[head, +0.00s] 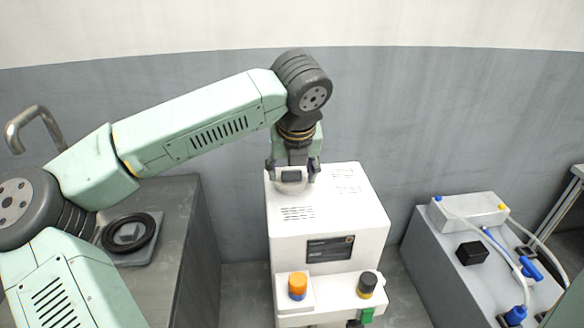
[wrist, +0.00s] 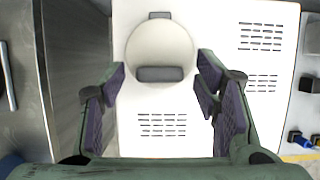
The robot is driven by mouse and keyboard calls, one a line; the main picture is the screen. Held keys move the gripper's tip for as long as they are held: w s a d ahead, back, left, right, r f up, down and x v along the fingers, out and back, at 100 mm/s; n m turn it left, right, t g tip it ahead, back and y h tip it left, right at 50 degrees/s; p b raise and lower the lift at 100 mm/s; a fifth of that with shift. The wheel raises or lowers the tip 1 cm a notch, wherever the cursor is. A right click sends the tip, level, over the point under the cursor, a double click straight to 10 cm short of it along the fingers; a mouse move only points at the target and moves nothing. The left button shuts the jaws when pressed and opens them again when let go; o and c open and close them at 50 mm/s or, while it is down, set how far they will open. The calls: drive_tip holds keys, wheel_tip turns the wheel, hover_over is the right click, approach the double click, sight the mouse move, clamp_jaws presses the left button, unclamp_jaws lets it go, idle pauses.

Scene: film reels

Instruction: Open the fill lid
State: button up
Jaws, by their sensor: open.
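The white machine (head: 290,241) stands upright in the middle of the head view, and its white top (wrist: 265,75) fills most of the wrist view. A round cream fill lid (wrist: 160,48) lies on that top, shut, with a dark grip tab (wrist: 160,74) at its near edge and a small dark hinge piece at its far edge. My gripper (head: 293,177) points down at the lid in the head view and hides part of it. In the wrist view my gripper (wrist: 160,85) is open, its purple-padded fingers on either side of the tab, apart from it and holding nothing.
The machine's front has a screen (head: 330,249), an orange knob (head: 297,284) and a dark knob (head: 368,283). A grey bench with a black ring (head: 129,233) stands left. A grey cabinet right holds a white box (head: 468,211), a black cube (head: 472,253) and cables.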

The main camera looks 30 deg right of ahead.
drive_tip(key=shift+c, duration=0.2)
clamp_jaws()
idle(0.6)
